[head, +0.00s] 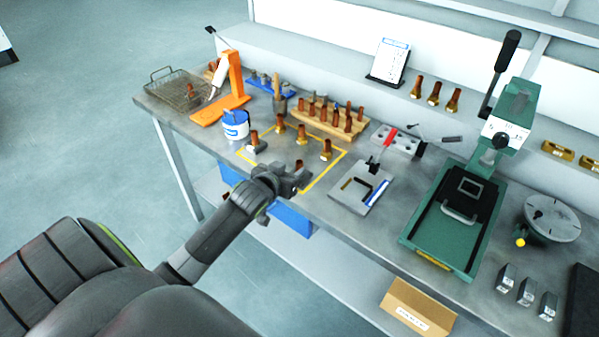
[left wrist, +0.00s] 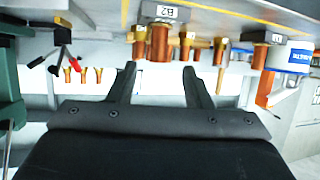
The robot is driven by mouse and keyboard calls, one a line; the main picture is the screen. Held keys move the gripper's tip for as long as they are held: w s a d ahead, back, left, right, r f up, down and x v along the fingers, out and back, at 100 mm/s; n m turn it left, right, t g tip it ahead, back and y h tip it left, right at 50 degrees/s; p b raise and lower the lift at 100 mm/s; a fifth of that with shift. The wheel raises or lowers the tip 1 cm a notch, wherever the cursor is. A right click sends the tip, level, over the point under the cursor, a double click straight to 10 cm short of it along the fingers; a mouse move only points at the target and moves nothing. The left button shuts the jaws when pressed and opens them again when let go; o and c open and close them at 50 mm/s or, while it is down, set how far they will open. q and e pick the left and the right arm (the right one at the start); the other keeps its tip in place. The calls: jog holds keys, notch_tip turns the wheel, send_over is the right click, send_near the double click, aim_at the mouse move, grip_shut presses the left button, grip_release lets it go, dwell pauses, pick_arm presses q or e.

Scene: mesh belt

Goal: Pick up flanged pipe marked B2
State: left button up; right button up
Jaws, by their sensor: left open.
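The flanged pipe marked B2 (left wrist: 159,42) is a copper tube on a grey base with a white "B2" label. The left wrist view shows it upside down, ahead of and between my fingers. In the head view a copper pipe (head: 299,165) at my left gripper's tip appears to be this one, its lower part hidden. My left gripper (head: 287,181) is open at the table's front edge; its spread fingers also show in the left wrist view (left wrist: 159,84). Nothing is between the fingertips. My right gripper is not in view.
Brass-flanged pipes (head: 326,150) stand close behind, and another grey-based pipe (head: 254,139) stands to the left. A blue-white tub (head: 235,125) and a wooden rack (head: 330,118) are farther back. A clamp fixture (head: 360,188) and green press (head: 455,220) are to the right.

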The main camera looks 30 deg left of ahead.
aim_at(297, 164)
pick_arm(q)
jog(key=shift+x, duration=1.5)
jog(key=shift+w+f+p, duration=0.2)
jog(key=shift+w+p, duration=0.4)
jog(key=shift+w, duration=0.15)
jog(key=shift+p+x, duration=0.3)
jog(key=shift+x, duration=1.5)
jog(key=shift+s+f, duration=0.1)
jog(key=shift+f, duration=0.05)
grip_shut()
